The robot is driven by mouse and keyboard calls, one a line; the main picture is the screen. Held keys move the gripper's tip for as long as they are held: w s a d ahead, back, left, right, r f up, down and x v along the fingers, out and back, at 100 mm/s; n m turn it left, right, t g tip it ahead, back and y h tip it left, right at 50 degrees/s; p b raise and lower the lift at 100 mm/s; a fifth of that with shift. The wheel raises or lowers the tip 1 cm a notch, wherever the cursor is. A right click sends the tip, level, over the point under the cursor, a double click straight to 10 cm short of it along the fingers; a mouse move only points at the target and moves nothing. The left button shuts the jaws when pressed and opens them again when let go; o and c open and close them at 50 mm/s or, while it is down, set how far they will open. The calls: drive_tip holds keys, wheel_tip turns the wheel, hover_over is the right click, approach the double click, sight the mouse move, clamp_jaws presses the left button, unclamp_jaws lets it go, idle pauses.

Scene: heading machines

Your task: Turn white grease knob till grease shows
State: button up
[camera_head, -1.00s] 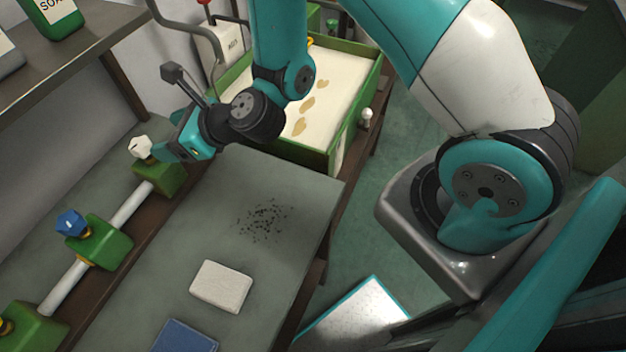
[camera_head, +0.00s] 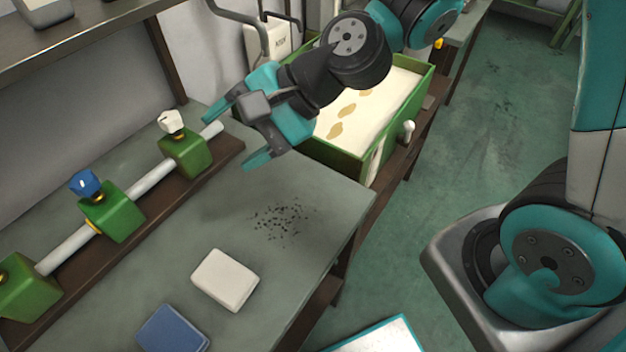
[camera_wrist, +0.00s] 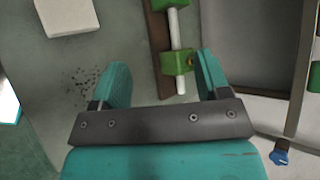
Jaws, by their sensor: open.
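The white grease knob (camera_head: 171,121) sits on top of the far green block (camera_head: 184,152), at the end of a white pipe. A yellow-orange collar shows under it. I cannot make out the white knob clearly there.
A blue knob (camera_head: 86,184) stands on the middle green block, with another green block at far left. A white pad (camera_head: 225,280), a blue pad (camera_head: 172,330) and dark specks (camera_head: 280,222) lie on the bench. A green-walled tray (camera_head: 345,158) stands behind my gripper.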

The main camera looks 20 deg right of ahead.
drive_tip(key=s+d+f+n+g+h+b, duration=0.1)
drive_tip(key=s+d+n+h+b, duration=0.4)
drive_tip(key=n, duration=0.7)
drive_tip(key=shift+s+d+f+g, duration=0.4)
drive_tip(key=shift+s+d+g, duration=0.3)
drive_tip(key=shift+s+d, duration=0.6)
drive_tip(key=shift+s+a, duration=0.15)
drive_tip(key=shift+a, duration=0.05)
